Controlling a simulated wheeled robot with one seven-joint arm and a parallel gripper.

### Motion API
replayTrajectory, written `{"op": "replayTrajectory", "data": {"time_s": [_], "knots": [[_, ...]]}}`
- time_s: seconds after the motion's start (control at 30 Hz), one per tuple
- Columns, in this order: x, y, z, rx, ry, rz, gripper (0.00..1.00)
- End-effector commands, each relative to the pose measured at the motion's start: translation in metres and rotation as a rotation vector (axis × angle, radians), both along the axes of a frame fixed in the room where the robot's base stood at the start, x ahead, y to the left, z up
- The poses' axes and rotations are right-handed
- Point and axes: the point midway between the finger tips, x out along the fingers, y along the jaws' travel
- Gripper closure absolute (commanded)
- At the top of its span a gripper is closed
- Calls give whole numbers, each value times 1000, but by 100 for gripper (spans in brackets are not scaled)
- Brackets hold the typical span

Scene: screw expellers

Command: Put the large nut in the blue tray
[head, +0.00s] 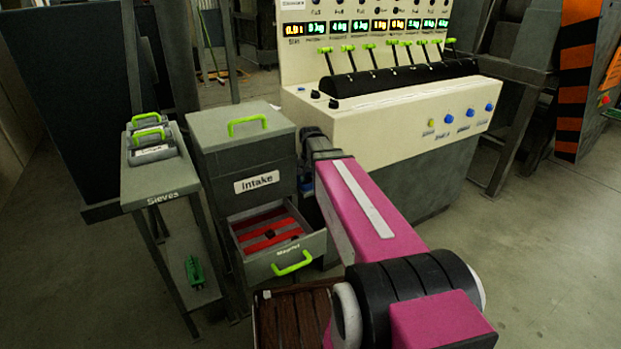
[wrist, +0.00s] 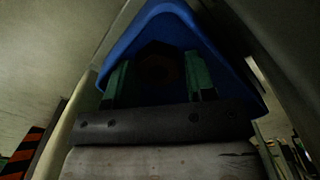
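The blue tray (wrist: 165,22) fills the upper middle of the wrist view. A small blue patch also shows left of my arm in the head view (head: 307,187), and it may be the same tray. A dark brownish, six-sided nut (wrist: 157,70) shows dimly against the tray. My gripper (wrist: 158,78) has its two green fingers apart, one on each side of the nut. It is too dark to tell whether the fingertips touch the nut or whether it rests on the tray. My arm hides the gripper in the head view.
A grey intake cabinet (head: 243,150) stands left of my arm, with its magnet drawer (head: 310,247) pulled out. A small dark piece (head: 269,234) lies in the drawer. The sieves stand (head: 160,185) is further left. A cream control console (head: 400,125) stands behind my arm.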

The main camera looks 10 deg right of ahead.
Motion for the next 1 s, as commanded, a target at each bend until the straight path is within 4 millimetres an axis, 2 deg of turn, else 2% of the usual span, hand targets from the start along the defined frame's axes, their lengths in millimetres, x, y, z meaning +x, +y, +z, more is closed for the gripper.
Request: {"op": "replayTrajectory", "data": {"time_s": [0.27, 0.8, 1.0], "knots": [[0, 0, 12, 0, -1, 0, 50], [0, 0, 96, 0, -2, 0, 50], [0, 0, 116, 0, -1, 0, 50]]}}
